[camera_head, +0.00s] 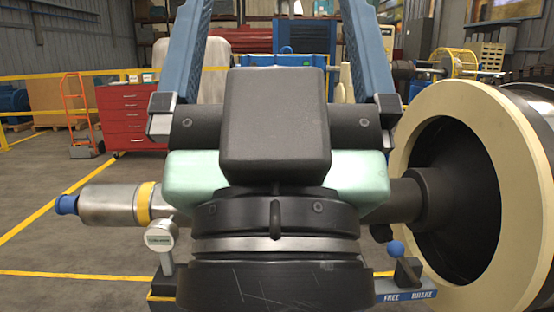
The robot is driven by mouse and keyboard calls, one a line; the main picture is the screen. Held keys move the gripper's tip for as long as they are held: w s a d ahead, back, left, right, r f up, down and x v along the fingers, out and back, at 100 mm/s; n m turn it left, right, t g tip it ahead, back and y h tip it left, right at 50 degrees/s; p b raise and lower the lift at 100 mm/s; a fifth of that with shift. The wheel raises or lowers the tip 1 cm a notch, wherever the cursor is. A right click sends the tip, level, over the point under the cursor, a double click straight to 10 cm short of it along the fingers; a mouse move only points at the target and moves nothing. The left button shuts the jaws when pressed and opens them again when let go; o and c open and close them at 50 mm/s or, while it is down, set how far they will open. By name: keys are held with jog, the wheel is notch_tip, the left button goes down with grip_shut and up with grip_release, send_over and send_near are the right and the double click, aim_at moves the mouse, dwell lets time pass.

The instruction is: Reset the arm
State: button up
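My gripper (277,12) fills the middle of the head view, seen close up from behind. Its two blue fingers rise from dark holders on both sides and stand wide apart. The finger ends are cut off by the top edge. Nothing shows held between the visible parts. My black and mint-green wrist covers the lower middle. Behind it, a rotor with a large cream-rimmed wheel (416,128) stands at the right. A steel shaft end (113,204) with a yellow band and blue cap sticks out at the left. My wrist hides what lies between them.
A round gauge (160,236) stands below the shaft end. A blue-knobbed lever (397,249) stands by a plate marked FREE and BRAKE (405,296). A red tool cabinet (131,118) and an orange hand truck (80,115) stand behind. The floor at left is clear.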

notch_tip(320, 180, up, 15)
jog(key=p, duration=1.3)
